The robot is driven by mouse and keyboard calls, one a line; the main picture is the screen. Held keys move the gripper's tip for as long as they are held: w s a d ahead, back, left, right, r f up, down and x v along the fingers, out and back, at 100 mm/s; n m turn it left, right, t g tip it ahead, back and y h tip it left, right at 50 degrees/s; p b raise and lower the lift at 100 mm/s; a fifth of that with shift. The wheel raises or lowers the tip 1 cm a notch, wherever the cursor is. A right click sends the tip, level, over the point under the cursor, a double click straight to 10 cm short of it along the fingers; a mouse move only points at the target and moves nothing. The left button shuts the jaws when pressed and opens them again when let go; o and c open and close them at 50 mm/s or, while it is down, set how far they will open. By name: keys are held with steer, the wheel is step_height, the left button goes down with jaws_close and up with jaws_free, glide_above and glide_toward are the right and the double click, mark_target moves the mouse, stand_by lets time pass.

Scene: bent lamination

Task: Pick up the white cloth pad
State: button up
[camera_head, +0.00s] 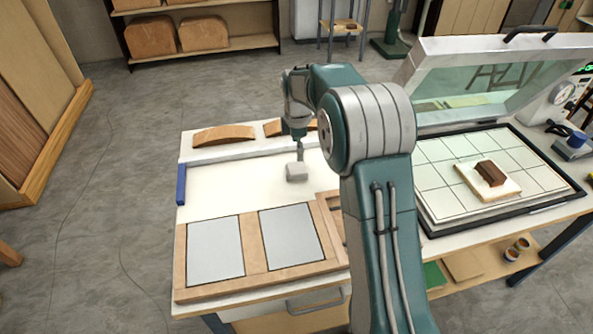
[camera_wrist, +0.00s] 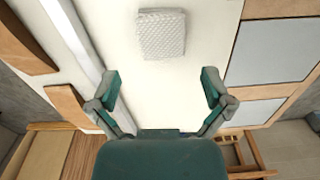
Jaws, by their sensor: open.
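The white cloth pad (camera_head: 297,172) lies on the white work surface of the bench, left of my arm in the head view. In the wrist view the quilted pad (camera_wrist: 161,35) lies flat near the top, beyond the fingertips. My gripper (camera_head: 299,150) hangs above the bench by the pad. In the wrist view my gripper (camera_wrist: 159,82) is open, with its two fingers wide apart and nothing between them. The pad lies ahead of the fingers and roughly between their lines. The head view does not show clearly how high the fingertips are above the pad.
A wooden frame with two grey panels (camera_head: 215,250) lies at the bench front. Curved wood pieces (camera_head: 224,136) lie along the back, behind a pale rail. A press with a raised glass lid (camera_head: 490,75) stands at right, a brown block (camera_head: 490,173) on its gridded bed. Bare white surface surrounds the pad.

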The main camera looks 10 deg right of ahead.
mark_target(296, 167)
steer(key=f, duration=0.6)
steer(key=shift+a+f, duration=0.25)
steer(key=shift+a, duration=0.05)
steer(key=shift+f, duration=0.55)
steer(key=c, duration=0.8)
